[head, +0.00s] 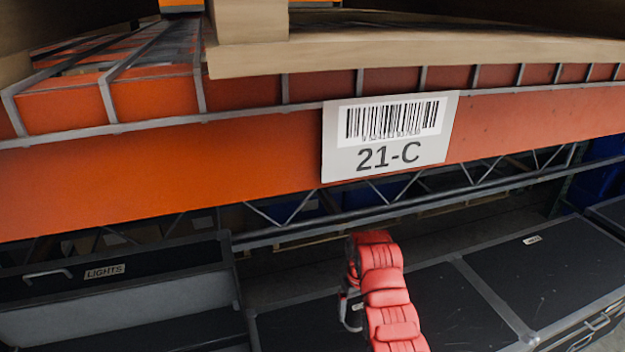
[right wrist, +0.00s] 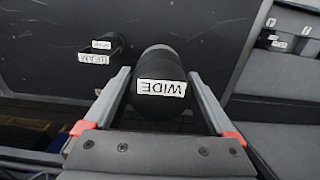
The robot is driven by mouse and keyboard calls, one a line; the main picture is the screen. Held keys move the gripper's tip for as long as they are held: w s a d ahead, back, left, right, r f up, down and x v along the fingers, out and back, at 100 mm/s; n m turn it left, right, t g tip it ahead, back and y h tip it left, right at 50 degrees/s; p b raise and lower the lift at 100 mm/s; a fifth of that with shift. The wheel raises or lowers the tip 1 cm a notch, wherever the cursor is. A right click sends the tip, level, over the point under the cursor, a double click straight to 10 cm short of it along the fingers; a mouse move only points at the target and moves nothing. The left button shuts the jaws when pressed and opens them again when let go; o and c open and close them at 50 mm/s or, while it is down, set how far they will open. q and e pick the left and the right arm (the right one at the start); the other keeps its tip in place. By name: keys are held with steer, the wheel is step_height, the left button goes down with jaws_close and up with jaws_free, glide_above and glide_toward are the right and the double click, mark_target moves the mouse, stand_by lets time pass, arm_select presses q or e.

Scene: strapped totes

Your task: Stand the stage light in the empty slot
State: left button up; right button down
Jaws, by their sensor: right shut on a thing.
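My right gripper (right wrist: 160,74) is shut on a black cylindrical stage light (right wrist: 168,108) with a white label reading WIDE, upside down in the right wrist view. The two grey fingers lie on either side of it. In the head view, my red right arm reaches down over the dark case tops, and the light is not clear there. An open case (head: 120,300) with a LIGHTS label (head: 104,271) stands at the lower left. Grey padding (right wrist: 275,110) shows at the right of the wrist view. My left gripper is not in view.
An orange shelf beam (head: 200,170) with a 21-C barcode label (head: 388,135) crosses the head view above the cases. A closed black case (head: 540,270) lies at right. A smaller black piece (right wrist: 105,46) with white labels is at the wrist view's upper left.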

steer(key=d+r+m, duration=0.2)
steer(key=r, duration=0.7)
steer(key=w+d+r+m, duration=0.1)
steer(key=d+r, duration=0.2)
steer(key=r, duration=0.6)
steer(key=shift+d+r+m, duration=0.3)
steer(key=shift+m, duration=0.1)
steer(key=shift+w+a, duration=0.1)
steer(key=shift+a, duration=0.05)
